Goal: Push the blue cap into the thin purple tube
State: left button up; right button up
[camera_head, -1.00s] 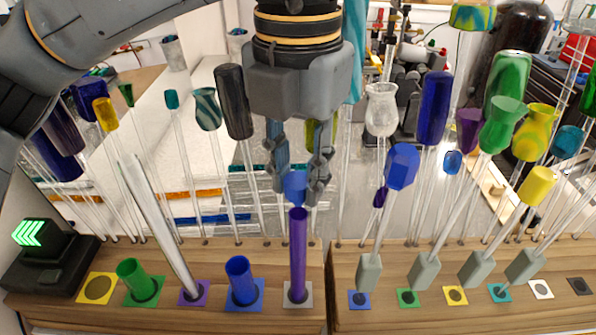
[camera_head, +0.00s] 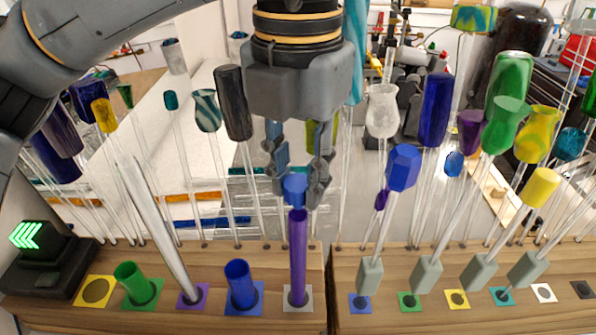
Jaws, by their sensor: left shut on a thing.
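The thin purple tube (camera_head: 298,262) stands upright on a grey square pad near the middle of the wooden stand. My left gripper (camera_head: 296,186) comes down from above and is shut on the blue cap (camera_head: 295,188). The cap is directly over the tube's top end, very close to it. I cannot tell whether the cap's lower end touches the rim or has entered it. The gripper fingers hide the cap's sides. My right gripper is not in view.
A short blue tube (camera_head: 240,285) and a green tube (camera_head: 134,284) stand to the left, with a leaning clear rod (camera_head: 160,235) between. Several glass-topped rods lean in grey blocks (camera_head: 370,276) to the right. More thin rods stand behind the purple tube.

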aim_at(298, 181)
pick_arm(q)
jog(key=shift+f+b, duration=1.15)
jog(key=shift+f, duration=0.1)
jog(key=shift+r, duration=0.15)
dwell(0.5)
jog(key=shift+r+p, duration=0.45)
jog(key=shift+r, duration=0.25)
dwell(0.7)
jog(key=shift+f+b, duration=1.2)
jog(key=shift+b, duration=0.1)
dwell(0.4)
jog(key=o, duration=0.6)
jog(key=shift+c, duration=0.2)
jog(key=shift+o, duration=0.6)
